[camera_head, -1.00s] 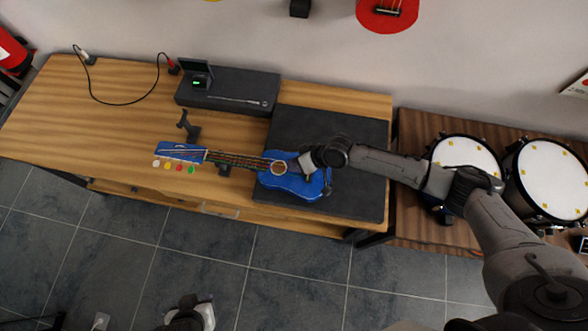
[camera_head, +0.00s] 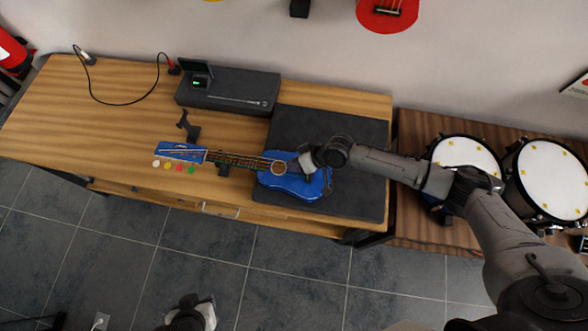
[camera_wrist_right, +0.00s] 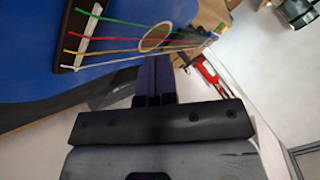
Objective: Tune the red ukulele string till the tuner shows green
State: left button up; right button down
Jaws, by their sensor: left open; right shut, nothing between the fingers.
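The blue ukulele (camera_head: 290,184) lies on the table with its neck to the left. White, yellow, red (camera_head: 179,168) and green pegs stick out from the near side of its headstock. In the right wrist view, the red string (camera_wrist_right: 110,38) runs between the green and yellow ones across the bridge (camera_wrist_right: 82,35). My right gripper (camera_head: 306,166) is shut and empty over the body; its fingers (camera_wrist_right: 154,72) show beside the strings near the sound hole, contact unclear. My left gripper (camera_head: 205,312) is open near the bottom edge, away from the ukulele. The tuner's small screen (camera_head: 198,83) shows a green mark.
The screen stands on a long black box (camera_head: 240,88) at the back of the table. A dark mat (camera_head: 350,190) lies under the ukulele's body. A black stand (camera_head: 188,128) is behind the headstock. A cable (camera_head: 115,102) curls at back left. Drums (camera_head: 465,155) stand at right.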

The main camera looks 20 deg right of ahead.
jog(key=shift+f, duration=0.2)
jog(key=shift+f+b, duration=0.25)
jog(key=shift+b, duration=0.05)
jog(key=shift+f, duration=0.1)
dwell(0.7)
jog(key=shift+f, duration=0.2)
jog(key=shift+r, duration=0.15)
jog(key=shift+r+p, duration=0.3)
jog(key=shift+r, duration=0.3)
dwell(0.4)
